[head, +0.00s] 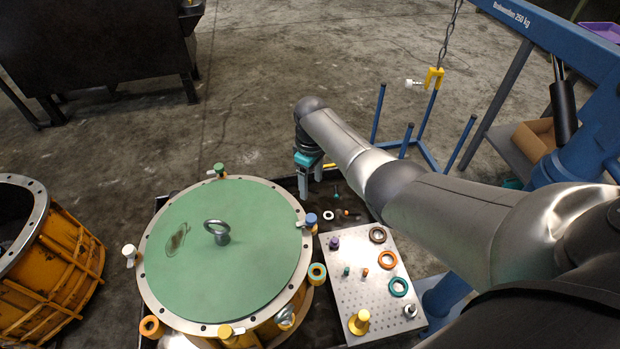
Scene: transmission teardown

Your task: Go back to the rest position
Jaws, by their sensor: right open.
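My right arm comes in from the right edge and reaches to the middle of the view. My right gripper (310,183) hangs at its end, jaws down and open, with nothing seen between them. It is over the far part of a dark tray (349,192), just beyond the green round cover (255,240) of the transmission housing. A ring bolt (217,232) stands on the cover. My left gripper is not in view.
A perforated plate (350,290) holds rings, small pins and a yellow knob. Small parts lie in the tray. An orange housing (50,265) stands at left. A blue crane (545,30) with a chain and yellow hook (434,76) is at right. Open floor lies beyond.

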